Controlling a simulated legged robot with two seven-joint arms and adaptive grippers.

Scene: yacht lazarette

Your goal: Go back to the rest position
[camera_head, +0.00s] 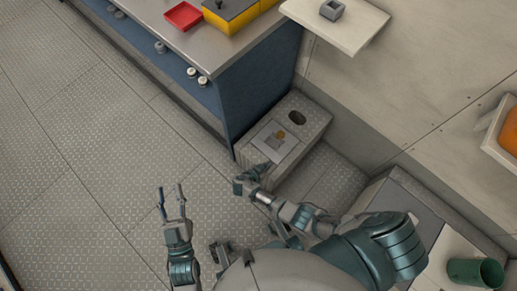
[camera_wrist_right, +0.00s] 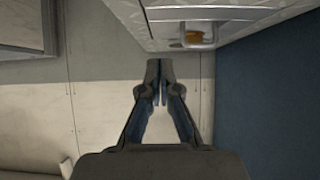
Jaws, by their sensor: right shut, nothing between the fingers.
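My left gripper (camera_head: 171,190) points up the picture over the bare floor at lower centre. Its two fingers stand apart with nothing between them. My right gripper (camera_head: 262,167) is in front of the grey box (camera_head: 310,120) by the blue cabinet, with its tip near the box's front edge. Whether it touches the box I cannot tell. In the right wrist view the right gripper (camera_wrist_right: 160,70) has its fingers together, with nothing between them. The grey box (camera_wrist_right: 225,12) shows at the top of that view with a handle and an orange spot.
A blue cabinet (camera_head: 258,90) with a metal top carries a red tray (camera_head: 183,16) and a yellow-and-grey case (camera_head: 232,12). A shelf (camera_head: 350,30) holds a small grey block (camera_head: 332,10). A green cup (camera_head: 475,271) is at lower right. The floor (camera_head: 90,150) at left is clear.

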